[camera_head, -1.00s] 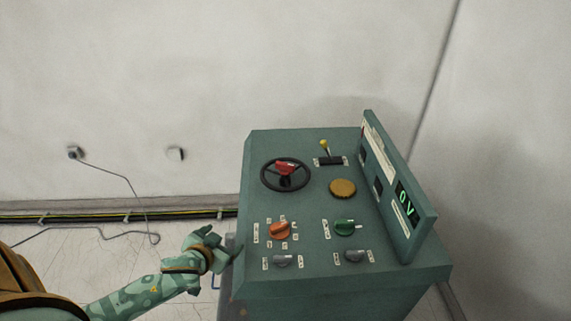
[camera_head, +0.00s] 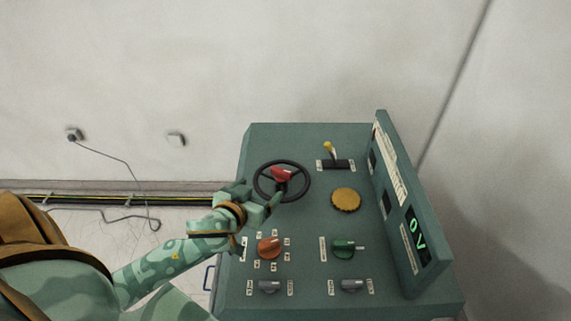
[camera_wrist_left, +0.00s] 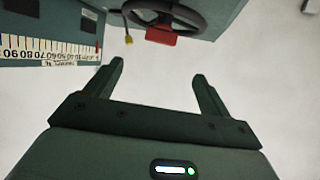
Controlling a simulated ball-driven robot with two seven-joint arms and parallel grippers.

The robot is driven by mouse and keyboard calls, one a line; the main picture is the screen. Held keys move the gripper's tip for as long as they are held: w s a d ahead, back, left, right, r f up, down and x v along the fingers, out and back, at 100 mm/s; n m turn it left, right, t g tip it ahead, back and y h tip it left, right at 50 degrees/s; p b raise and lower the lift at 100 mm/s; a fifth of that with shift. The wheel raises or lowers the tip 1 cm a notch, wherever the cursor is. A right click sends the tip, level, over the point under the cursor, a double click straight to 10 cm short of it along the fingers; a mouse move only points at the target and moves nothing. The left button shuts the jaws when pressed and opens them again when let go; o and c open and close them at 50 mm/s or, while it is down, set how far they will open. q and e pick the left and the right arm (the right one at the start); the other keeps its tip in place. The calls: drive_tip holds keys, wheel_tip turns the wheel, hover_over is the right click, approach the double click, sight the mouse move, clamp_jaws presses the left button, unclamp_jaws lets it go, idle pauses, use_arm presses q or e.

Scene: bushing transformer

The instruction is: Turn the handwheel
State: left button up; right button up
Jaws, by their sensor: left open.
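The handwheel (camera_head: 283,176) is a black spoked ring with a red part at its middle, on the far left of the green console's top. My left gripper (camera_head: 260,195) is beside its near-left rim, with nothing between its fingers; whether it touches the rim cannot be told. In the left wrist view my gripper (camera_wrist_left: 158,72) shows two spread fingers. The handwheel (camera_wrist_left: 160,36) shows in part at that view's top edge, beyond the fingertips. My right gripper is out of view.
The console top (camera_head: 315,215) also bears a yellow-tipped lever (camera_head: 329,150), a yellow round knob (camera_head: 346,200), an orange knob (camera_head: 269,247) and a green knob (camera_head: 343,248). A raised display panel (camera_head: 416,230) reading 0V borders the right. A cable hangs at the wall left.

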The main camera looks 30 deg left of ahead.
use_arm(q)
approach(281, 171)
drive_tip(key=b+x, duration=0.2)
drive_tip(key=x, duration=0.7)
drive_tip(key=shift+w+f, duration=0.15)
drive_tip(key=shift+f, duration=0.05)
drive_tip(key=shift+w+a+f+b, duration=0.2)
drive_tip(key=shift+w+b, duration=0.1)
drive_tip(key=shift+w, duration=0.25)
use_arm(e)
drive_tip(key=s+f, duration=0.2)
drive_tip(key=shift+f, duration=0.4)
use_arm(q)
drive_tip(key=c, duration=1.4)
drive_tip(key=shift+d+r+n+y, duration=0.15)
drive_tip(key=shift+n+y, duration=0.45)
drive_tip(key=shift+n+g+y, duration=0.3)
drive_tip(key=shift+n+y, duration=0.5)
drive_tip(key=shift+y, duration=0.2)
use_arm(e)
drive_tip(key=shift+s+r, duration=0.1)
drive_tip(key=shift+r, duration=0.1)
